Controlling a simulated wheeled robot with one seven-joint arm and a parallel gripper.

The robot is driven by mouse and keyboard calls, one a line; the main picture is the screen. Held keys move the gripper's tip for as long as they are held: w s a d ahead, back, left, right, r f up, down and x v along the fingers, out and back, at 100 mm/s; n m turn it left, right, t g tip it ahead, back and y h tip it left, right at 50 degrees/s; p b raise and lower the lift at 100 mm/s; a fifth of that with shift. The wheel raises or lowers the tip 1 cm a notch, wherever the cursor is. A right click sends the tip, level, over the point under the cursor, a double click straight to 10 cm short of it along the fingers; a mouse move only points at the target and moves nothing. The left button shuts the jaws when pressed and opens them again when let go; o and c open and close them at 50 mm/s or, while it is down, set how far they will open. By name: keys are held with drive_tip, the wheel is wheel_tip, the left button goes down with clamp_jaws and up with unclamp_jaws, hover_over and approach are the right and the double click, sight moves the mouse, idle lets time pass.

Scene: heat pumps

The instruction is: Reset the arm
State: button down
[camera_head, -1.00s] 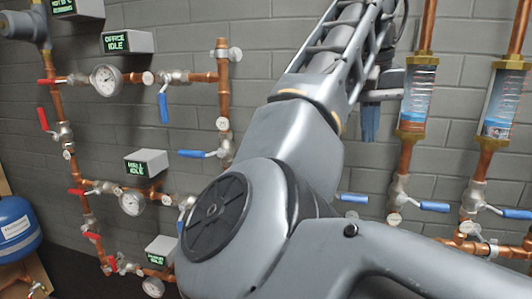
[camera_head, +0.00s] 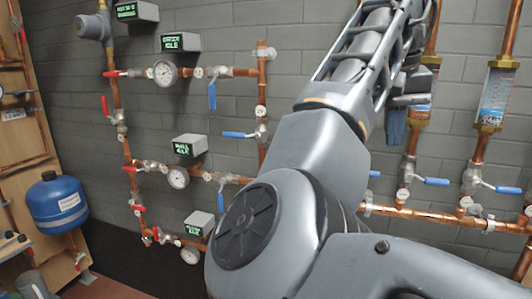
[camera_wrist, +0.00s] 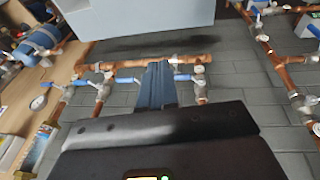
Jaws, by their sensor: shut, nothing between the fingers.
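My arm rises through the middle of the head view, bent at the elbow, with its upper part leaning to the upper right. My gripper (camera_head: 396,125) hangs partly hidden behind the forearm, in front of the grey wall and near a sight-glass pipe. In the wrist view my gripper (camera_wrist: 156,85) is shut, with its dark blue fingers together and nothing between them. Copper pipes with blue-handled valves (camera_wrist: 128,78) show behind the fingers; I see no contact with them.
Copper pipes with gauges (camera_head: 165,73), red and blue valve handles and small display boxes (camera_head: 190,145) cover the grey brick wall. A blue tank (camera_head: 57,202) is at the left by a wooden panel (camera_head: 30,130). Sight-glass pipes (camera_head: 497,95) stand at the right. Dark floor shows at lower left.

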drive_tip(key=s+d+f+n+t+h, duration=0.1)
drive_tip(key=d+f+t+h, duration=0.45)
drive_tip(key=d+f, duration=1.05)
drive_tip(key=s+f+n+t, duration=0.45)
drive_tip(key=s+f, duration=0.55)
drive_tip(key=f, duration=0.3)
drive_tip(key=s+a+f+n+t+y, duration=0.1)
drive_tip(key=s+a+f+y, duration=0.25)
drive_tip(key=s, duration=0.65)
drive_tip(key=s+a+f+n+t+y, duration=0.1)
drive_tip(key=s+a+f+n+y, duration=0.3)
drive_tip(key=s, duration=0.6)
drive_tip(key=s+a+r+m, duration=0.3)
drive_tip(key=s+a+r, duration=0.1)
drive_tip(key=s, duration=0.5)
drive_tip(key=s+a+r+m, duration=0.4)
drive_tip(key=s+a+r, duration=0.1)
drive_tip(key=s, duration=0.4)
drive_tip(key=shift+s+a+t, duration=0.25)
drive_tip(key=shift+s+t, duration=0.05)
drive_tip(key=shift+t, duration=0.1)
